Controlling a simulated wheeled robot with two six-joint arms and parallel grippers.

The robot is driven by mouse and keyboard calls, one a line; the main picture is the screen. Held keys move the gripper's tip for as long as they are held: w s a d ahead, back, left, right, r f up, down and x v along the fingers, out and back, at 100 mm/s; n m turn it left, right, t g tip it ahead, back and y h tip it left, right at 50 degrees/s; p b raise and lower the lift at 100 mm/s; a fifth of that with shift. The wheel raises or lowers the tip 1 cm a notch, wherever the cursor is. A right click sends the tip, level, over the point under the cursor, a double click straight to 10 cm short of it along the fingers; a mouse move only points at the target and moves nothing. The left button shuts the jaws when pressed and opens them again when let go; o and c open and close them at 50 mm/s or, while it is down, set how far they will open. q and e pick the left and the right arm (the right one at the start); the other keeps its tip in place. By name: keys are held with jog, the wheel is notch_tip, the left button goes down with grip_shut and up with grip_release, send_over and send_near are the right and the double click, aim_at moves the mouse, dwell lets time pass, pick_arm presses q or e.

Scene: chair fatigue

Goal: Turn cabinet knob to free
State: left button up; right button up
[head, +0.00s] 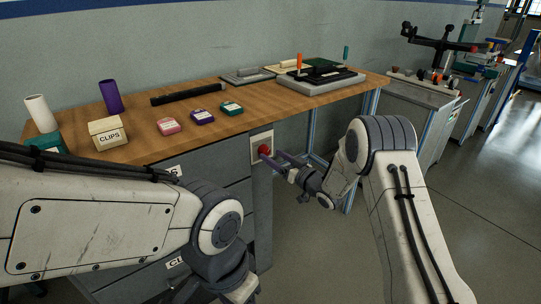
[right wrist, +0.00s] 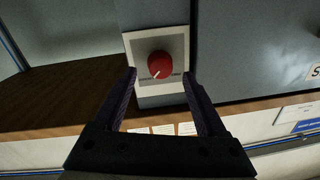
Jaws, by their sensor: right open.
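The red cabinet knob (head: 264,150) sits on a white square plate (head: 261,137) on the front of the grey cabinet (head: 235,200), under the wooden worktop. Small lettering on the plate is too small to read. My right gripper (head: 270,154) is open in front of the plate. In the right wrist view its two dark fingers (right wrist: 159,76) stand on either side of the knob, with a gap on each side. My left gripper is out of view.
My left arm crosses in front of the cabinet drawers. Open floor (head: 310,250) lies right of the cabinet.

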aim_at(265, 151)
jog(key=shift+x, duration=1.25)
grip_shut()
